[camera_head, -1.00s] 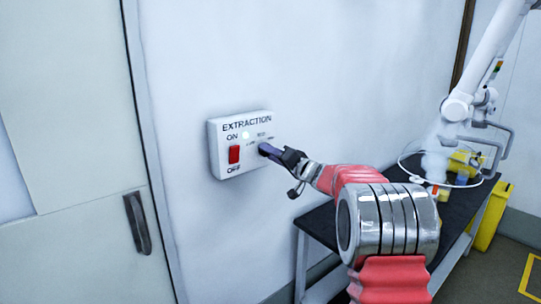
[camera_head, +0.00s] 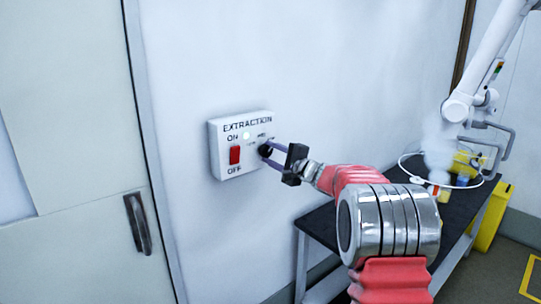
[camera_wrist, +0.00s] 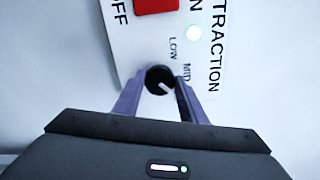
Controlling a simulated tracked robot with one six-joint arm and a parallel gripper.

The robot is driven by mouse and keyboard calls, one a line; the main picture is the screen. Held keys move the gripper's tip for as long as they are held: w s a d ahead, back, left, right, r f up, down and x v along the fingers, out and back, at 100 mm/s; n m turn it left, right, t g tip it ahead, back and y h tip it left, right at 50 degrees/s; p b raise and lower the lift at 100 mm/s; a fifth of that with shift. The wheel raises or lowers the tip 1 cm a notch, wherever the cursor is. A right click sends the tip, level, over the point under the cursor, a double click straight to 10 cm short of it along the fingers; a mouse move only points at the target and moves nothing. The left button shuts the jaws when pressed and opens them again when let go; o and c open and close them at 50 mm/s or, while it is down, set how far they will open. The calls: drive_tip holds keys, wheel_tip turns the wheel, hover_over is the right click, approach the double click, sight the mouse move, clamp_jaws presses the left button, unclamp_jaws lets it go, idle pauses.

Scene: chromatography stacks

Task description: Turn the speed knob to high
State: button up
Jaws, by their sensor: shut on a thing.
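The black round speed knob (camera_head: 265,150) sits on the right side of the white EXTRACTION box (camera_head: 222,130) on the wall. In the wrist view the knob (camera_wrist: 159,80) has a white pointer line aimed to the lower right, past the MID label. LOW and MID labels show; any further label is hidden near the right finger. My gripper (camera_wrist: 158,92) is shut on the knob, one purple finger on each side. In the head view my gripper (camera_head: 267,154) reaches in from the right, fingers one above the other.
A red rocker switch (camera_head: 235,155) is on the box left of the knob, under a lit indicator (camera_head: 246,135). A door handle (camera_head: 138,223) is at left. A dark table (camera_head: 325,222) stands at right, with a white arm (camera_head: 480,75) above it.

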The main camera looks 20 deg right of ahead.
drive_tip(key=shift+d+f+m, duration=0.1)
drive_tip(key=shift+d+m, duration=0.05)
drive_tip(key=shift+m, duration=0.7)
drive_tip(key=shift+d+f+m, duration=0.1)
drive_tip(key=shift+d+m, duration=0.05)
drive_tip(key=shift+m, duration=0.7)
drive_tip(key=o, duration=0.8)
drive_tip(key=shift+o, duration=1.3)
drive_tip(key=shift+a+r, duration=0.1)
drive_tip(key=shift+a, duration=0.05)
drive_tip(key=v, duration=1.3)
drive_tip(key=shift+s, duration=0.4)
